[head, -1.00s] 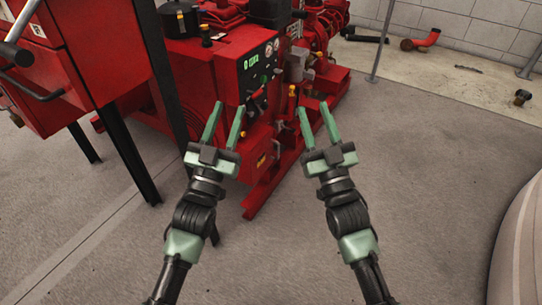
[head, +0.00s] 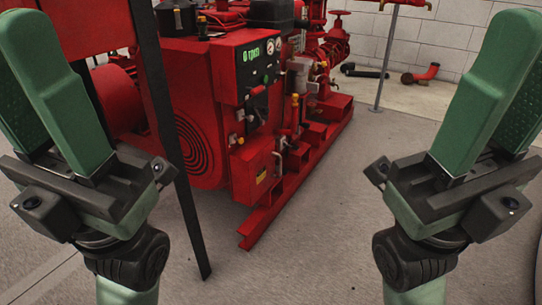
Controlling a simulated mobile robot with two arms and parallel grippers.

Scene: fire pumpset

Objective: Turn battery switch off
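The red pump engine unit carries a black control panel (head: 258,70) with a green lit display and gauges on its front. Below it is a red box (head: 255,170) with a yellow label and small fittings at its right side. The battery switch is too small to single out among these fittings. My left gripper (head: 25,80) is large at the left edge, its green fingers apart and empty. My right gripper (head: 516,80) is at the right edge, also open and empty, partly cut off by the frame. Both are well apart from the engine unit.
A red cabinet on dark legs (head: 172,140) stands at the left, in front of part of the engine. A red base rail (head: 265,220) runs along the floor. A grey post (head: 384,60) and a red pipe elbow (head: 421,74) are at the back right.

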